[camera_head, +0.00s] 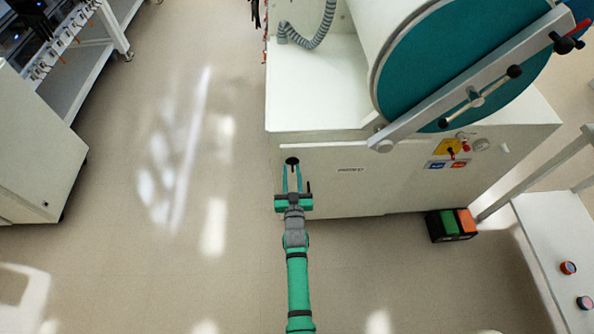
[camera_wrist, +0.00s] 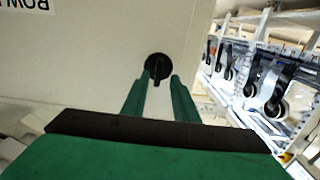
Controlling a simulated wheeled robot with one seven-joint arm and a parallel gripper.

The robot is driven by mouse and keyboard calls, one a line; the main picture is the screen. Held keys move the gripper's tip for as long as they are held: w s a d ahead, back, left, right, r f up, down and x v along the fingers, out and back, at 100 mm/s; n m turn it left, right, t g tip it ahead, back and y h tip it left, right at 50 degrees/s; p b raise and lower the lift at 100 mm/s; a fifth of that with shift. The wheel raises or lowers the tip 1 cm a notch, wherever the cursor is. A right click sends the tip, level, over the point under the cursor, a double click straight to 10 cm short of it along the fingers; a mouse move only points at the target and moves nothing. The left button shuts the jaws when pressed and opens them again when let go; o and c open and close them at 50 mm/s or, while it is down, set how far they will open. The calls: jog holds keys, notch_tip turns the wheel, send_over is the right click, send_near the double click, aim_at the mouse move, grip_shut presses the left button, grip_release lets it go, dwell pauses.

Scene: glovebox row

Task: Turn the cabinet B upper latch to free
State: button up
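A black round latch (camera_wrist: 158,68) with a raised bar handle sits on the pale cabinet front (camera_wrist: 95,60) near its side edge. It also shows in the head view as a dark knob (camera_head: 292,161) at the cabinet's left. My gripper (camera_wrist: 158,85) points at the latch, with its two green fingers apart on either side of the handle. In the head view my gripper (camera_head: 292,175) reaches up to the knob. The fingers look open; whether they touch the handle cannot be told. No label naming cabinet B or the upper latch is readable.
A large teal round door (camera_head: 450,60) with a grey bar (camera_head: 460,85) stands above the cabinet. A switch panel (camera_head: 447,150) is on the front to the right. A black box with green and orange blocks (camera_head: 451,224) lies at the base. Floor to the left is clear.

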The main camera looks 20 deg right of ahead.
jog(key=shift+w+d, duration=0.15)
jog(key=shift+d, duration=0.1)
